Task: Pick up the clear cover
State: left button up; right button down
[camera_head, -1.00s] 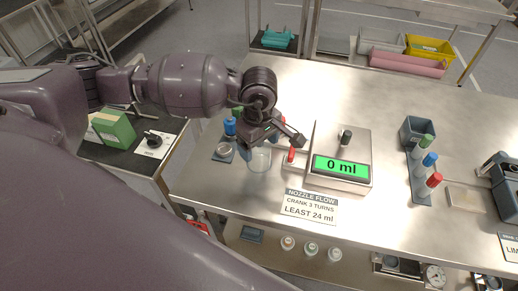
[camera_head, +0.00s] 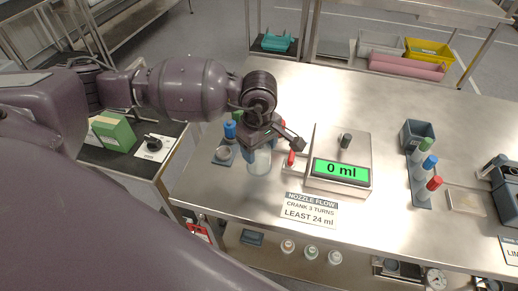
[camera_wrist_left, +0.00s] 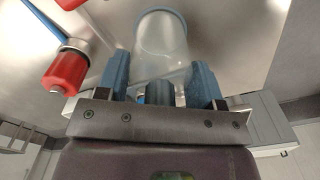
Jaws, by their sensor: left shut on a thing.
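The clear cover (camera_head: 259,163) is a translucent cylinder at the left part of the steel table, below my left gripper (camera_head: 264,147). In the left wrist view the cover (camera_wrist_left: 162,42) stands out from between the blue fingers of my left gripper (camera_wrist_left: 161,78), which are shut on it. A blue piece shows between the fingers at its near end; I cannot tell what it belongs to. Whether the cover touches the table is unclear. My right gripper is not in view.
A scale-like box reading "0 ml" (camera_head: 341,170) and a red-tipped crank (camera_head: 291,159) stand close right of the cover; the red part also shows in the left wrist view (camera_wrist_left: 65,70). The table's front edge is near.

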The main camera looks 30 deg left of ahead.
pick_arm(q)
notch_tip(320, 180, up, 20)
jog(key=shift+f, duration=0.25)
jog(key=o, duration=0.4)
jog(key=shift+c, duration=0.2)
jog(key=c, duration=0.7)
